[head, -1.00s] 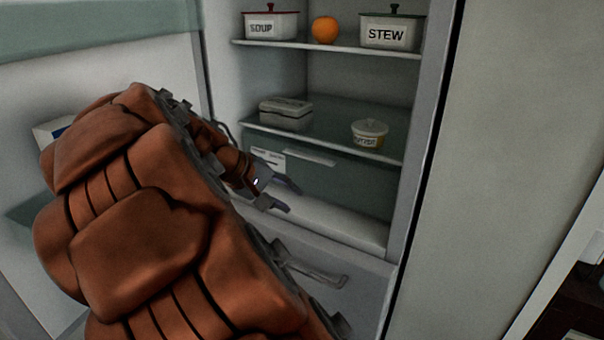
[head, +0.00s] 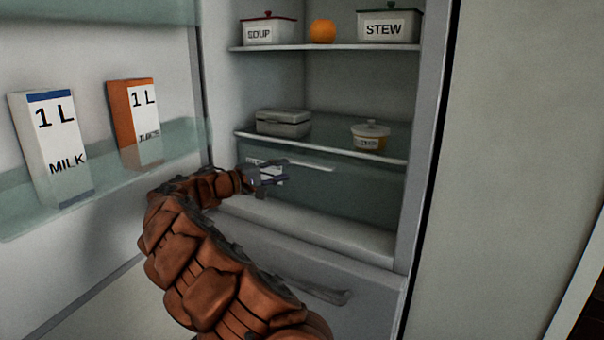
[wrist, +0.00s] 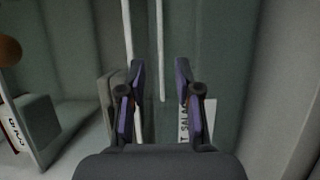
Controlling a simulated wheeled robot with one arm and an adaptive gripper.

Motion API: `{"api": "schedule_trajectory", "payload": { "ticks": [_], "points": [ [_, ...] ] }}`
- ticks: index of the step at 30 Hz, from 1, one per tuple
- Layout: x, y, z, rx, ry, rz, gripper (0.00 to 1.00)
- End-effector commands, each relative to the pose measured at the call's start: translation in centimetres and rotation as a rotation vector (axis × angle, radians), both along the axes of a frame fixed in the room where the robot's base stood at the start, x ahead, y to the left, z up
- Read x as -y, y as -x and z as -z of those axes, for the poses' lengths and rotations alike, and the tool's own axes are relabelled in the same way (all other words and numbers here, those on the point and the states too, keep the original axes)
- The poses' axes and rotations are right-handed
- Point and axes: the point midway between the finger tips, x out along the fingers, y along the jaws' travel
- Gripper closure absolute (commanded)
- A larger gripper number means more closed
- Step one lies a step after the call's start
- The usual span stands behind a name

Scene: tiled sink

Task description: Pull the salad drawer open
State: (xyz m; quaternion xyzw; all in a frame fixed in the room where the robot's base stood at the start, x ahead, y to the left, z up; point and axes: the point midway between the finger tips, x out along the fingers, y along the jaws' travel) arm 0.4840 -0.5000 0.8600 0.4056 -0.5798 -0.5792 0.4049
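The salad drawer (head: 345,195) is a greenish translucent front low in the fridge, below the lower shelf, and it looks shut. Its pale handle strip (head: 314,163) runs along the upper front. My gripper (head: 284,172) is at the left part of the drawer front, by the handle's left end, partly covering the white label. In the wrist view my gripper (wrist: 163,85) is open, with a finger on each side of the handle strip (wrist: 161,45). I cannot tell whether it touches. The label (wrist: 184,122) shows partly behind the right finger, reading "T SALA".
The lower glass shelf (head: 345,150) holds a grey lidded box (head: 283,124) and a small lidded pot (head: 370,136). Soup and stew pots and an orange (head: 322,31) stand above. The open fridge door at left holds milk (head: 50,150) and an orange carton (head: 125,125).

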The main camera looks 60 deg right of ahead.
Motion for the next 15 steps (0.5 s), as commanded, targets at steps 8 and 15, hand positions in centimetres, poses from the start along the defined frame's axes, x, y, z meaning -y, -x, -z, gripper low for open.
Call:
{"api": "schedule_trajectory", "payload": {
  "ticks": [8,15],
  "points": [
    [3.0,1.1,0.3,0.000,0.000,0.002,0.67],
    [6.0,2.2,0.4,-0.002,-0.003,0.003,0.67]
  ]
}}
